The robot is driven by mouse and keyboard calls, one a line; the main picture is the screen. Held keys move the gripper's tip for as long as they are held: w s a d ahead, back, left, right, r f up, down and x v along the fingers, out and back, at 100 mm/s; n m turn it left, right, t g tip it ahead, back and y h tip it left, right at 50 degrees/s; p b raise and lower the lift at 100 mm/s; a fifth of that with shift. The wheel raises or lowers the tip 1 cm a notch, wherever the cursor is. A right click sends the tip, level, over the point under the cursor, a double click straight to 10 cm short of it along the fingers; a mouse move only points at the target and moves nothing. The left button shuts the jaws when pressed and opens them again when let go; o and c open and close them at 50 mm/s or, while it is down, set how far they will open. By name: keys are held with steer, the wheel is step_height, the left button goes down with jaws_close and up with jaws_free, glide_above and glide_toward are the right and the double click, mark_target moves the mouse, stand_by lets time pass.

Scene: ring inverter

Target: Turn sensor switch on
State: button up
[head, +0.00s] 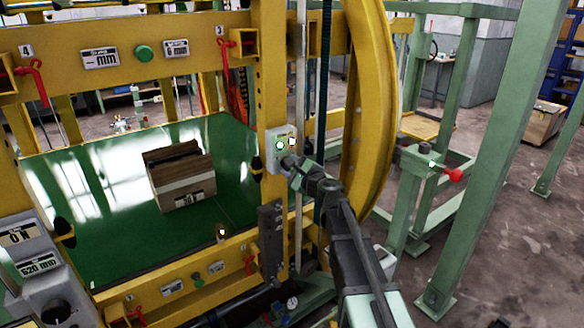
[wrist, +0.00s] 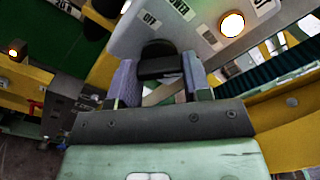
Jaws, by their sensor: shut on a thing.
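A grey switch box (head: 281,140) is mounted on the yellow upright post in the head view, with a green and a pale button-like spot on its face. My gripper (head: 292,163) is at the lower part of this box. In the wrist view the box's grey face (wrist: 200,45) carries labels reading "OFF" and "POWER" and a glowing lamp (wrist: 232,24). A black switch knob (wrist: 158,48) sits below "OFF". My gripper (wrist: 160,72) has its two fingers on either side of the knob and is shut on it. The fingers partly hide the knob's lower part.
A yellow ring (head: 372,110) curves close to the right of my arm. The yellow post (head: 270,90) stands at the box. A small lamp (head: 221,233) glows on the lower beam.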

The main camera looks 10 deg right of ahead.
steer(key=shift+m, duration=0.3)
steer(key=o, duration=0.9)
steer(key=v, duration=1.1)
